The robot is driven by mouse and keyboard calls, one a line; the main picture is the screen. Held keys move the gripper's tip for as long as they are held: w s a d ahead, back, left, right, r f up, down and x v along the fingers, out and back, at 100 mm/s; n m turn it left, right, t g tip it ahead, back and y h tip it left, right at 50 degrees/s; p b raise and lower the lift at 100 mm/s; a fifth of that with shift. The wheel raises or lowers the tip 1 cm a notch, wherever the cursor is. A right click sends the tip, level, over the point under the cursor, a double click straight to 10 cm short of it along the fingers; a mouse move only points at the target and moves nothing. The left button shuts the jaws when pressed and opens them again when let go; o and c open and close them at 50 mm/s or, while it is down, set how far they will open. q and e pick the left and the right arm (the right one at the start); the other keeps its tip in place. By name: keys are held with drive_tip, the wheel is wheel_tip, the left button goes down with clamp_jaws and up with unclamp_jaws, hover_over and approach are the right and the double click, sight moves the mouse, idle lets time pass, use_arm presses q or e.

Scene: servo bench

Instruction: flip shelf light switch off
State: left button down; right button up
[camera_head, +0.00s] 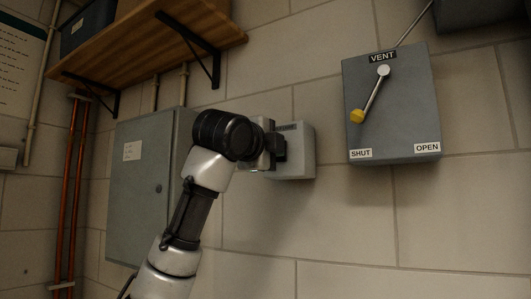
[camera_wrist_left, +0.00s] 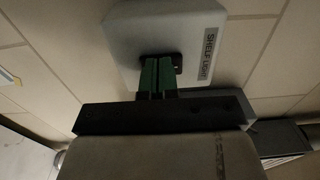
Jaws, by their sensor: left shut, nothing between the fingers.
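The shelf light switch box (camera_head: 304,152) is a pale box on the block wall, partly hidden behind my left gripper (camera_head: 279,147) in the head view. In the left wrist view the switch box (camera_wrist_left: 150,28) fills the upper middle and carries a "SHELF LIGHT" label (camera_wrist_left: 208,52). My left gripper (camera_wrist_left: 158,76) is shut and empty, its green fingers side by side at the dark switch opening (camera_wrist_left: 178,60) on the box. The fingers hide most of the switch, so I cannot tell its position or whether they touch it. My right gripper is in neither view.
A grey vent box (camera_head: 393,100) with a yellow-tipped lever (camera_head: 371,98) hangs to the right. A grey cabinet (camera_head: 139,190) stands behind my left arm. A wooden shelf (camera_head: 150,42) on black brackets is above left. Copper pipes (camera_head: 77,190) run down the left wall.

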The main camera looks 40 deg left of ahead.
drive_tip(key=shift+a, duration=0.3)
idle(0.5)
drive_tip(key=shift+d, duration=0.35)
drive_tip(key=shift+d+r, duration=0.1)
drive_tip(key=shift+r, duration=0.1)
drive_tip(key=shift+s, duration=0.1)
